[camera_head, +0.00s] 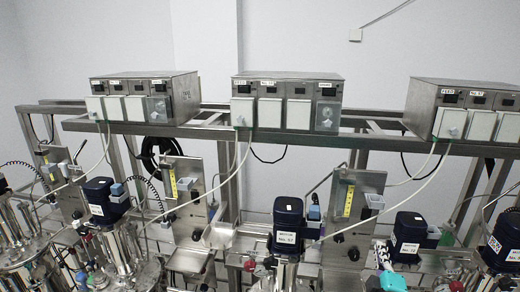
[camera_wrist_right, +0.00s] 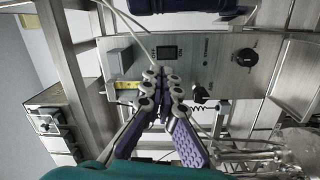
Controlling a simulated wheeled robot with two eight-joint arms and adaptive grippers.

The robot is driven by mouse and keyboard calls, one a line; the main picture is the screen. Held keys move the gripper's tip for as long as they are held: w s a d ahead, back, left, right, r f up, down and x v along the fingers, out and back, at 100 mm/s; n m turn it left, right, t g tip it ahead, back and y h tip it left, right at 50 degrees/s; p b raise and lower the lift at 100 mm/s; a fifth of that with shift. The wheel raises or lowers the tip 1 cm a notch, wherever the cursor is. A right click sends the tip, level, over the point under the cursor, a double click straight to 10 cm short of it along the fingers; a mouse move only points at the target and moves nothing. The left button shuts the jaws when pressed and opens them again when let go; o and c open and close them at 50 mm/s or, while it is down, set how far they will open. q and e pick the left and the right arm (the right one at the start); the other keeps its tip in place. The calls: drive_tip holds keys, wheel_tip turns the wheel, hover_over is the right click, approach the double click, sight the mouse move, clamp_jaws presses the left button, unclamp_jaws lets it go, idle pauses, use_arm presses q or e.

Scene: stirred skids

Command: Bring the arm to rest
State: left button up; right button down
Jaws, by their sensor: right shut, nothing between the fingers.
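My right gripper (camera_head: 381,247) shows low and right of centre in the head view, with a teal part of it at the bottom edge. In the right wrist view my right gripper (camera_wrist_right: 161,82) has its purple-padded fingers together at the tips, with nothing between them. I cannot tell the gap between the fingertips and the panel. My left gripper is not in view.
Steel skids carry motors, such as the dark blue motor (camera_head: 288,222) and another (camera_head: 409,232) right beside my gripper. Control boxes (camera_head: 287,88) stand on a steel rail (camera_head: 300,137) behind. Cables hang between them.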

drive_tip(key=s+a+f+m+g+y+b, duration=0.3)
drive_tip(key=s+a+f+m+g+b, duration=0.2)
drive_tip(key=s+a+f, duration=0.4)
drive_tip(key=s+a+f+m+g+y+b, duration=0.3)
drive_tip(key=s+a+f+m+g+b, duration=0.2)
drive_tip(key=s+a+f, duration=0.4)
wheel_tip(320, 180, down, 5)
drive_tip(key=shift+s+a+f+m+b, duration=0.2)
drive_tip(key=shift+a+m+b, duration=0.1)
drive_tip(key=shift+m, duration=0.4)
